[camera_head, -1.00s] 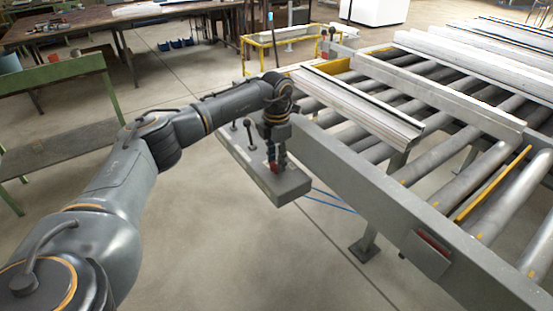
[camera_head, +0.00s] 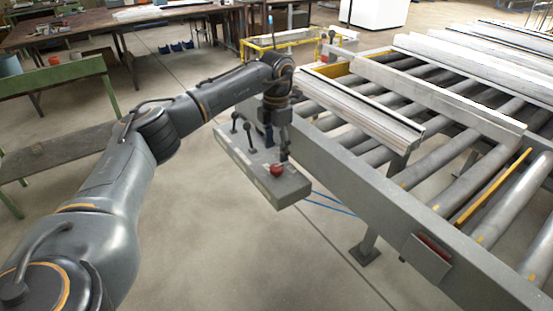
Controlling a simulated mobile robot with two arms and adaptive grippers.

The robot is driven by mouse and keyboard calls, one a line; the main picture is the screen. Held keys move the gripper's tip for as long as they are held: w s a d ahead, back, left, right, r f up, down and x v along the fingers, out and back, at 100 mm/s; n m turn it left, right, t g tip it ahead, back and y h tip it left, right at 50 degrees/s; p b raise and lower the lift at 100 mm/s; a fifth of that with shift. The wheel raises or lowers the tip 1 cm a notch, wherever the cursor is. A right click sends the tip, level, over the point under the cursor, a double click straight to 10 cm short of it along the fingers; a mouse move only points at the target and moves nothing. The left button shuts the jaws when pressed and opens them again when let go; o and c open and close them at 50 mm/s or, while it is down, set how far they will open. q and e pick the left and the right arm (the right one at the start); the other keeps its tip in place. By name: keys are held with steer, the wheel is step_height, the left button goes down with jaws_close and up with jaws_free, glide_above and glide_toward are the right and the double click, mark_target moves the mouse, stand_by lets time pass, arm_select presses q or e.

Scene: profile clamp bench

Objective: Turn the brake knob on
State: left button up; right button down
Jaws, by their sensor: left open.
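A grey control panel (camera_head: 291,191) sticks out from the near left side of the roller bench. A red knob (camera_head: 276,170) sits near its front end. Two black levers with ball tops (camera_head: 247,133) stand farther back on it. My left gripper (camera_head: 277,152) is open and points down just above and behind the red knob, seemingly apart from it. The knob's turn position is too small to tell. My right gripper is not in view.
The roller bench (camera_head: 345,190) runs along the right, with long metal profiles (camera_head: 365,115) on it. A green-framed bench (camera_head: 60,140) stands at the left and a worktable (camera_head: 80,30) at the back. The floor in front is clear.

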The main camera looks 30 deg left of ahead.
mark_target(276, 166)
arm_select(q)
step_height(276, 166, up, 7)
steer(key=shift+f, duration=0.2)
steer(key=shift+f, duration=0.1)
stand_by(0.5)
